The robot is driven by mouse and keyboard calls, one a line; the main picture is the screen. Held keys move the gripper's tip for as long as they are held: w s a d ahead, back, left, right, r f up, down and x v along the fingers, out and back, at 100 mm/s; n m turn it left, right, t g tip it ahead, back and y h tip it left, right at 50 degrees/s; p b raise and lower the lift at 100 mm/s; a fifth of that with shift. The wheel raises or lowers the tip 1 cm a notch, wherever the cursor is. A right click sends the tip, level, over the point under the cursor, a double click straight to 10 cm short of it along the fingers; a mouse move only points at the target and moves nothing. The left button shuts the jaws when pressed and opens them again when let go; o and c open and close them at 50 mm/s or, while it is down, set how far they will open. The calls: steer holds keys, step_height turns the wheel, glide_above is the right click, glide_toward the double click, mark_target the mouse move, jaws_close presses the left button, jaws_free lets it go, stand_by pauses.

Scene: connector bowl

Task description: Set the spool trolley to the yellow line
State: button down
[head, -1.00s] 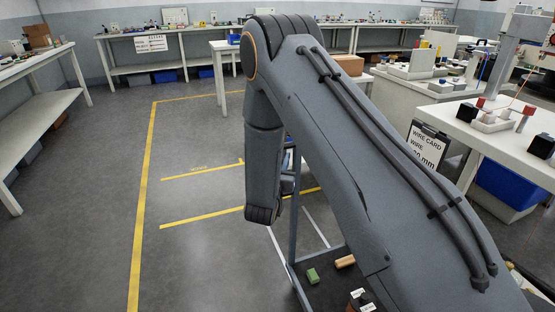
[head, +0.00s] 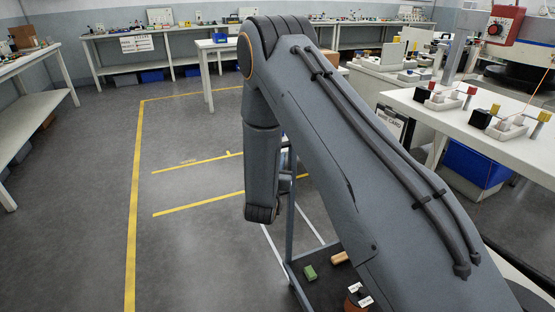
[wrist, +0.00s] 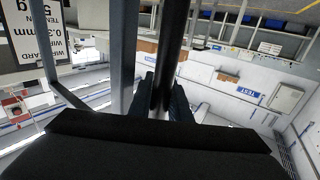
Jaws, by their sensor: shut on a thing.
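The spool trolley shows in the head view as a grey upright frame (head: 291,222) over a black deck (head: 322,291), partly hidden behind my arm. On the deck lie a green block (head: 310,272), a wooden piece (head: 339,258) and a dark spool with white labels (head: 357,297). In the wrist view my gripper (wrist: 165,98) is shut on a dark bar (wrist: 172,45), seemingly the trolley's handle. My arm hides this grip in the head view.
A long yellow line (head: 134,200) runs along the left floor, with open grey floor beside it. A white bench (head: 30,65) stands at left and a white workbench (head: 470,125) with small devices at right. A blue bin (head: 474,165) sits under the right workbench.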

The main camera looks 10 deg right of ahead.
steer(key=c, duration=1.9)
jaws_free()
steer(key=v, duration=0.7)
steer(key=shift+s+a, duration=0.15)
steer(key=shift+s, duration=0.2)
steer(key=shift+s, duration=0.15)
